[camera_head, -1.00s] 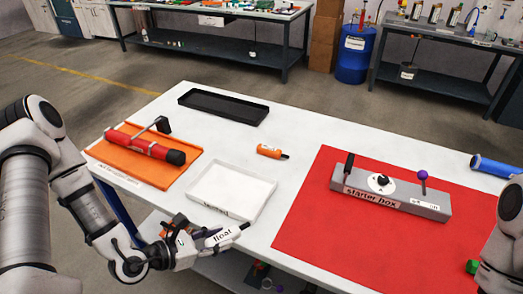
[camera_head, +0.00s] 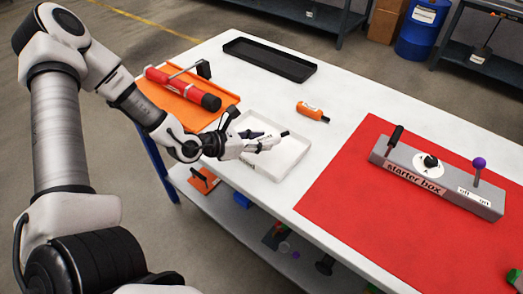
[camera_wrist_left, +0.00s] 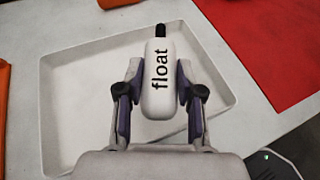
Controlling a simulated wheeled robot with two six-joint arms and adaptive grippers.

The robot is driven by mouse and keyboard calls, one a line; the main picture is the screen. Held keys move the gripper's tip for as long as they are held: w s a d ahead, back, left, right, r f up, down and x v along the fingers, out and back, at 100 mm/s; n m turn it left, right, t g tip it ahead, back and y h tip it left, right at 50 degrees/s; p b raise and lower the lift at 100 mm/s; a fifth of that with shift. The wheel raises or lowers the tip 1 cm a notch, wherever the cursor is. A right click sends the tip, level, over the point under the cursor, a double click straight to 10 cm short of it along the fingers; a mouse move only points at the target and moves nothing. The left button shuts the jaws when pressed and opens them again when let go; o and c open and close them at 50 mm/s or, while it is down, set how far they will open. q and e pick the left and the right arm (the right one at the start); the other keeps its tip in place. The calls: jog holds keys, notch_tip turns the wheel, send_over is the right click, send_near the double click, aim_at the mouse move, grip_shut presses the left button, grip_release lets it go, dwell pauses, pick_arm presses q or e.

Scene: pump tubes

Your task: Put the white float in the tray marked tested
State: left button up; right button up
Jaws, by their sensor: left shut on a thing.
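The white float (camera_wrist_left: 158,75), with a black tip and the word "float" on it, is between the fingers of my left gripper (camera_wrist_left: 158,98) in the left wrist view. The gripper is shut on it. In the head view the float (camera_head: 265,144) and my left gripper (camera_head: 250,143) are over the white tray (camera_head: 300,150). The tray's rim and floor also show around the float in the left wrist view (camera_wrist_left: 80,80). I cannot tell whether the float touches the tray floor. My right gripper is out of view.
A black tray (camera_head: 270,60) is behind, and a small orange cylinder (camera_head: 311,111) is to the right. The starter box (camera_head: 440,178) stands on a red mat (camera_head: 370,215).

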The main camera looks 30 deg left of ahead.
pick_arm(q)
jog(key=f, duration=0.1)
jog(key=w+f, duration=0.1)
jog(key=f+b, duration=0.1)
jog(key=shift+w+a, duration=0.2)
jog(key=shift+a, duration=0.05)
jog(key=shift+w+f, duration=0.1)
jog(key=shift+f, duration=0.25)
jog(key=shift+f, duration=0.15)
jog(key=o, duration=1.2)
